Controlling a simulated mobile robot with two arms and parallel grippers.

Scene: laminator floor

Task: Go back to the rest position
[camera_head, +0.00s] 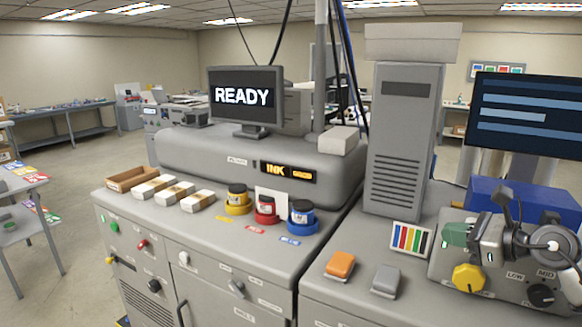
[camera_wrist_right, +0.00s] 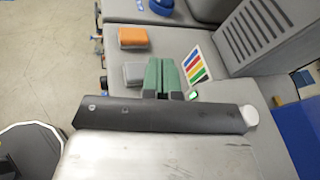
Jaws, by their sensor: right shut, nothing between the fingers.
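My right gripper (camera_head: 452,234) is at the right of the head view, its green fingers pointing left above the grey console with the yellow knob. In the right wrist view its two green fingers (camera_wrist_right: 163,78) lie side by side, shut and empty. An orange block (camera_head: 341,264) and a grey block (camera_head: 386,280) lie on the console top to the left of the gripper, apart from it. A card with coloured stripes (camera_head: 410,238) is close to the fingertips in the picture. My left gripper is in neither view.
A machine with a READY screen (camera_head: 243,96) carries yellow (camera_head: 238,200), red (camera_head: 265,210) and blue (camera_head: 302,217) ink jars. A tall grey vented cabinet (camera_head: 403,135) stands behind the blocks. A blue box (camera_head: 525,197) is behind my right arm. Open floor shows at the left.

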